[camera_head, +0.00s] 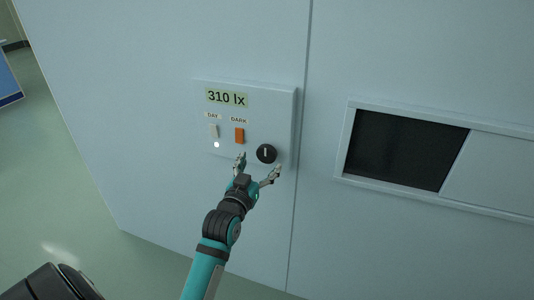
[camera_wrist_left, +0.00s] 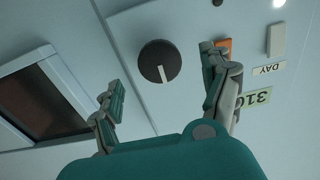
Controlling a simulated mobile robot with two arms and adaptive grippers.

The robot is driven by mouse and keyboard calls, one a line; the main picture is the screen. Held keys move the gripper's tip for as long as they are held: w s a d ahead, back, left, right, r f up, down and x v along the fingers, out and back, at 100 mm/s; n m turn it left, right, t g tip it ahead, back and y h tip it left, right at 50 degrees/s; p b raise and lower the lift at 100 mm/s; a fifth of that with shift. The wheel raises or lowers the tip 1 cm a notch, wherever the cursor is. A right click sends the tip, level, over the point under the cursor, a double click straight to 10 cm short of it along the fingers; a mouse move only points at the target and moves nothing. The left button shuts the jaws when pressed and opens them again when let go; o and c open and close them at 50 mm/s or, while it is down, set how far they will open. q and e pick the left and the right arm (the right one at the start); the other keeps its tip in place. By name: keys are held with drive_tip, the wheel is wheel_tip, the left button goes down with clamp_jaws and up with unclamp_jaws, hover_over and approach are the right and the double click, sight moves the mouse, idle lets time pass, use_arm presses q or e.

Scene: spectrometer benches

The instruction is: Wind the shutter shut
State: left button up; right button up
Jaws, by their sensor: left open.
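The shutter opening (camera_head: 402,150) is a dark rectangle in a pale frame on the right of the wall, with a pale sliding panel (camera_head: 490,172) beside it at its right. A round black knob (camera_head: 266,154) with a white mark sits on the control panel (camera_head: 282,106). My left gripper (camera_head: 258,168) is open just below the knob, its fingers apart. In the left wrist view the knob (camera_wrist_left: 160,61) shows between the two fingertips, with nothing held. I cannot tell whether a finger touches it. My right gripper is not in view.
The control panel has a display reading 310 lx (camera_head: 227,98), a white DAY switch (camera_head: 213,131) and an orange DARK switch (camera_head: 239,136) left of the knob. A white light glows under DAY. Open green floor lies at the left, with a blue object (camera_head: 8,82) at the edge.

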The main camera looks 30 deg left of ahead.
sight(265, 156)
use_arm(q)
drive_tip(key=x, duration=0.6)
drive_tip(key=shift+c, duration=0.4)
drive_tip(key=c, duration=1.1)
